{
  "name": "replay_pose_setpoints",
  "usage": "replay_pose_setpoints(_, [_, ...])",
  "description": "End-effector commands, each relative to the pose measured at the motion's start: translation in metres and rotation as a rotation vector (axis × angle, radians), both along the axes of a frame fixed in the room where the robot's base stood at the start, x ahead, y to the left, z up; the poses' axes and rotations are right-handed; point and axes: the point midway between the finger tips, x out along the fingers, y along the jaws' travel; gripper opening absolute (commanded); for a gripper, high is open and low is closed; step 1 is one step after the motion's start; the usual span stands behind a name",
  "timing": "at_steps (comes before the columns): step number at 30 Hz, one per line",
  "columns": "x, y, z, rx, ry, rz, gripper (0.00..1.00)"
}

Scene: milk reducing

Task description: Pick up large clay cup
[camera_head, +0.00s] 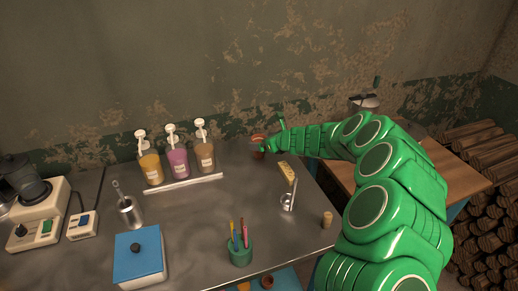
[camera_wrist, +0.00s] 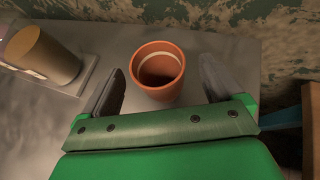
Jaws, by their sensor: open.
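The large clay cup (camera_wrist: 157,71) is an orange-brown, open-topped cup standing upright on the metal table, and in the wrist view it sits between my gripper's fingers. My gripper (camera_wrist: 162,85) is open, with one dark finger on each side of the cup and a visible gap on both sides. In the head view the cup (camera_head: 258,140) is small at the back right of the table, partly hidden by my gripper (camera_head: 265,147). The cup looks empty, though its bottom is in shadow.
Three pump bottles (camera_head: 177,160) stand in a row left of the cup. A yellowish block (camera_head: 286,172) and a metal utensil (camera_head: 288,201) lie nearer the front. A blue box (camera_head: 139,254), a metal cup (camera_head: 130,212) and a green pen holder (camera_head: 240,252) stand further forward. The wall is close behind.

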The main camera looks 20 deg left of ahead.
Motion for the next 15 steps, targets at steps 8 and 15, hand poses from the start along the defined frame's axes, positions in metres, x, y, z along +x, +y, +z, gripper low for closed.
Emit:
replay_pose_setpoints(8, [0.007, 0.023, -0.011, -0.002, -0.003, 0.003, 0.94])
replay_pose_setpoints(15, [0.013, 0.037, -0.02, -0.002, -0.001, 0.003, 0.94])
